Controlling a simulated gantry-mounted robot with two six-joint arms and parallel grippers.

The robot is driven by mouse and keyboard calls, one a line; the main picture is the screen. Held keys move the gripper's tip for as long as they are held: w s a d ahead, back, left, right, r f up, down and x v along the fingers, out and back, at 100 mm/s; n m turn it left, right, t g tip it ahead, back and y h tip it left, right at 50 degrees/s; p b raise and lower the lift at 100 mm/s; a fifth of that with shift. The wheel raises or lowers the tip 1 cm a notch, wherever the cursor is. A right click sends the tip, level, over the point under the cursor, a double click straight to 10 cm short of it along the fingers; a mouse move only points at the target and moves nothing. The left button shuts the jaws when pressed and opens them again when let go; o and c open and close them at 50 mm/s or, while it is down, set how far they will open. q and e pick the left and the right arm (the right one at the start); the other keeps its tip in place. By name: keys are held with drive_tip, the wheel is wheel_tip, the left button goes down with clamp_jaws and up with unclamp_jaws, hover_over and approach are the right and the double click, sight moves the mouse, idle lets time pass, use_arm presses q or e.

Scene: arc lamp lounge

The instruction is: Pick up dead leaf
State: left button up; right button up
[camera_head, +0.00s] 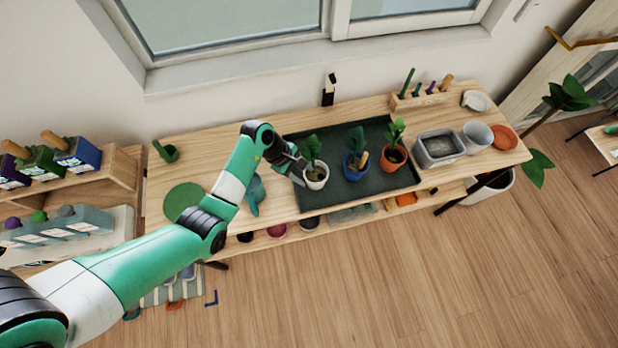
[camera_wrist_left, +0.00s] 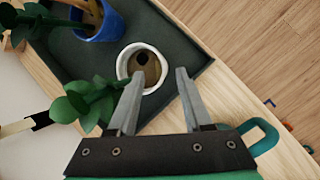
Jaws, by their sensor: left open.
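A tan, leaf-like piece (camera_head: 363,159), likely the dead leaf, shows at the blue pot (camera_head: 352,171) in the middle of the dark tray (camera_head: 330,198). In the left wrist view, brown pieces (camera_wrist_left: 93,9) show in the blue pot (camera_wrist_left: 112,26) at the top edge. My left gripper (camera_head: 298,174) is open and empty beside the white pot (camera_head: 316,184), at the tray's left end. In the left wrist view its two fingers (camera_wrist_left: 158,82) point at the white pot's rim (camera_wrist_left: 122,66), with green leaves (camera_wrist_left: 85,103) left of them. My right gripper is not in view.
A terracotta pot (camera_head: 393,163) with a plant stands right of the blue pot. A grey tub (camera_head: 439,149) and a tool holder (camera_head: 420,100) stand farther right. The wall and window are behind the bench.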

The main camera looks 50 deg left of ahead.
sight(305, 176)
use_arm(q)
drive_tip(key=x, duration=0.3)
drive_tip(key=shift+d+f+b, duration=0.1)
drive_tip(key=shift+b, duration=0.3)
clamp_jaws()
